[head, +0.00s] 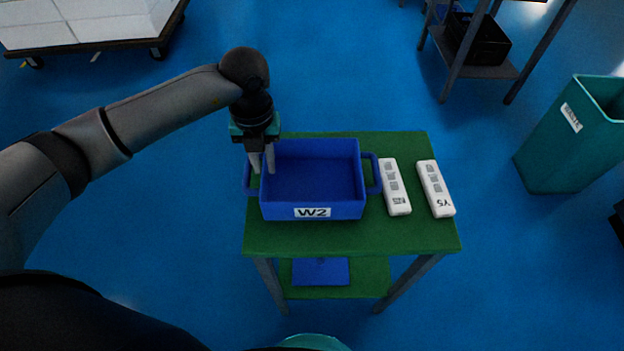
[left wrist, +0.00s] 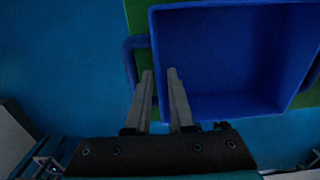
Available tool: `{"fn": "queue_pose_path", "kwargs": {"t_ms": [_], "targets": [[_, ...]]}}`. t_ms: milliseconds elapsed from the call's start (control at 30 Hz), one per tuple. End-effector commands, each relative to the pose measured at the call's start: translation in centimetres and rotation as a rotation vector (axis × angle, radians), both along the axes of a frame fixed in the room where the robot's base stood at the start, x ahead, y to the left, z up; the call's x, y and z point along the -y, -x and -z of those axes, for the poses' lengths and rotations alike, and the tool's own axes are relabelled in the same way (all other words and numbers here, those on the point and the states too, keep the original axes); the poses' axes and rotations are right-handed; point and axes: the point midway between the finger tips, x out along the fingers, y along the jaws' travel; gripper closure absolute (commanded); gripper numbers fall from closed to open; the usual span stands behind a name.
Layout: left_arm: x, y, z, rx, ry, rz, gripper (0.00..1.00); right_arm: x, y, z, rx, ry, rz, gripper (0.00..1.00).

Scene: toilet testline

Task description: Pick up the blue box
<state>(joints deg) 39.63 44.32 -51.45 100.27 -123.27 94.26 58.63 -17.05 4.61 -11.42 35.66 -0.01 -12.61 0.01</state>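The blue box (head: 345,209) has a white W2 label on its front wall, a loop handle on each side, and is empty. It stands upright on the green table top (head: 350,238). My left gripper (head: 262,166) points down at the box's left side, with a gap between its fingers. In the left wrist view the fingers (left wrist: 160,72) appear on either side of the left wall of the box (left wrist: 230,55), one by the handle (left wrist: 129,62) and one toward the inside. I cannot tell whether they touch it. My right gripper is not in view.
Two white labelled bars (head: 395,187) and (head: 435,188) lie just right of the box on the table. A teal bin (head: 560,150) stands on the blue floor at right. A shelf with a black crate (head: 483,42) is at the back right, and a white-topped cart (head: 85,22) at the back left.

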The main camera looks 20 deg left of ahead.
Motion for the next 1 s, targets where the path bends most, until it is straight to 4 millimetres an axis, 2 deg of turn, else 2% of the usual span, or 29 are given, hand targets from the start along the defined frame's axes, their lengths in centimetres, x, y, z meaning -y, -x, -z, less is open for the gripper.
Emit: {"fn": "queue_pose_path", "kwargs": {"t_ms": [200, 333, 567, 800, 1000], "targets": [[-0.2, 0.5, 3.5, -0.004, -0.001, -0.001, 0.79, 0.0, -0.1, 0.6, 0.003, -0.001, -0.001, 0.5], [-0.2, 0.4, 4.6, -0.002, 0.0, -0.001, 0.79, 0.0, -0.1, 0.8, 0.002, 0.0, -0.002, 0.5], [-0.2, 0.4, 4.8, -0.001, -0.001, 0.0, 0.79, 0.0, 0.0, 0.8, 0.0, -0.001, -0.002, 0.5], [-0.2, 0.4, 4.7, -0.001, -0.001, 0.0, 1.0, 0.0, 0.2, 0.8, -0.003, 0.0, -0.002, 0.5], [-0.2, 0.4, 4.7, -0.001, -0.001, 0.0, 1.0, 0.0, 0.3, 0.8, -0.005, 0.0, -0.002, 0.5]]}}
